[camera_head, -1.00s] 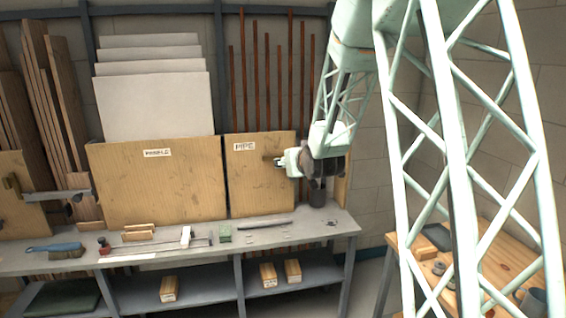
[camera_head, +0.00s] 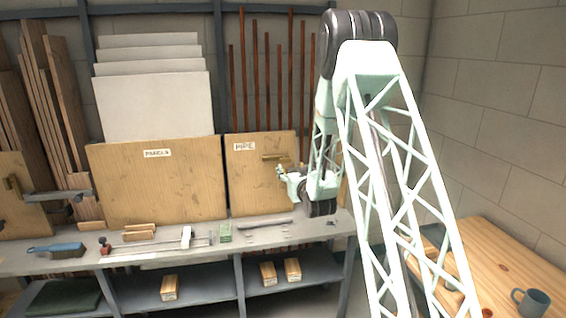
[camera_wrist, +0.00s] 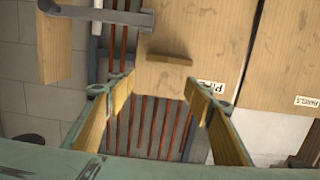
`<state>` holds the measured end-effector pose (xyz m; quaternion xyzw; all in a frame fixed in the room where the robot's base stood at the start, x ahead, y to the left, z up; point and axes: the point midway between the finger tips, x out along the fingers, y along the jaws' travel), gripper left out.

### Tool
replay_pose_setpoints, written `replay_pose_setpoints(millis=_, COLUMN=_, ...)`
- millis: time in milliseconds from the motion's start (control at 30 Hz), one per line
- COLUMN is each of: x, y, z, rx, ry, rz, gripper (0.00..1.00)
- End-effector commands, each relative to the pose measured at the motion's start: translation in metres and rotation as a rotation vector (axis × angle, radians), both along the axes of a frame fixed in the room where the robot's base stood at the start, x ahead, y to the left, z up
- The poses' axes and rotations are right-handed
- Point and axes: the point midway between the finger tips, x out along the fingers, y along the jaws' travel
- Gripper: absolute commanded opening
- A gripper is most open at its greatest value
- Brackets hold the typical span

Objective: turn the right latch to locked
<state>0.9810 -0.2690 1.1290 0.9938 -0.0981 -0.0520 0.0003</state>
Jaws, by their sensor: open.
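The right latch (camera_wrist: 105,14) shows in the wrist view as a grey metal bar lying level across the top left. It crosses a wooden post (camera_wrist: 55,48), and its inner end appears to overlap the edge of the PIPE panel (camera_wrist: 220,35). In the head view my arm hides the latch. My gripper (camera_wrist: 152,95) is open and empty, its two wood-coloured finger pads wide apart in front of the PIPE panel and pipes. In the wrist view the latch lies above and left of the fingertips. My gripper also shows in the head view (camera_head: 283,172).
A wooden handle (camera_wrist: 168,60) sticks out from the PIPE panel. The grey bench (camera_head: 130,262) below holds a brush (camera_head: 55,250), a clamp and small blocks. Another grey latch (camera_head: 55,195) is at the far left. A side table (camera_head: 500,262) with a mug (camera_head: 530,302) stands at right.

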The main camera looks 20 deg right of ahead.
Motion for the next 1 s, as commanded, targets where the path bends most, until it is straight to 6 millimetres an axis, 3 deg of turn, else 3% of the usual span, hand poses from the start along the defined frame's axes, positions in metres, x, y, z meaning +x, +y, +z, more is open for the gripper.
replay_pose_setpoints(millis=400, x=0.008, y=-0.024, z=-0.031, rx=-0.009, ry=-0.092, rz=-0.011, gripper=0.48)
replay_pose_setpoints(millis=1000, x=0.009, y=-0.027, z=-0.034, rx=-0.011, ry=-0.104, rz=-0.011, gripper=0.48)
